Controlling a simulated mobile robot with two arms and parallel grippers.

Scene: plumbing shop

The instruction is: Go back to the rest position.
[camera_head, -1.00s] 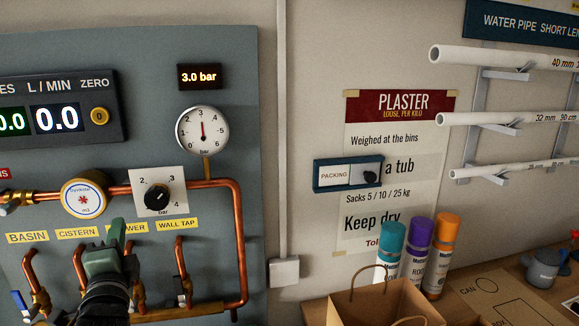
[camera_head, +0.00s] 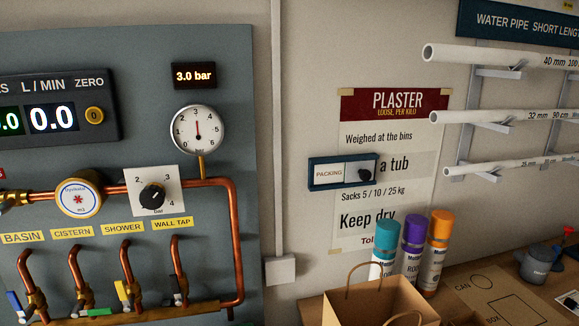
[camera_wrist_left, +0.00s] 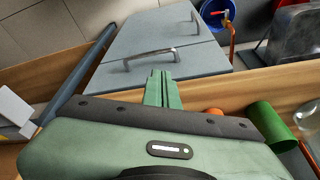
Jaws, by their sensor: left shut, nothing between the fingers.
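My left gripper (camera_wrist_left: 158,88) shows in the left wrist view, its green fingers together with nothing between them. In the head view my left gripper is out of the picture. My right gripper is in neither view.
The head view shows the test panel (camera_head: 100,140) with copper pipes, a gauge (camera_head: 198,130) and a pressure dial (camera_head: 152,194). The wrist view shows grey cabinet doors (camera_wrist_left: 165,60) and a green cylinder (camera_wrist_left: 272,125).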

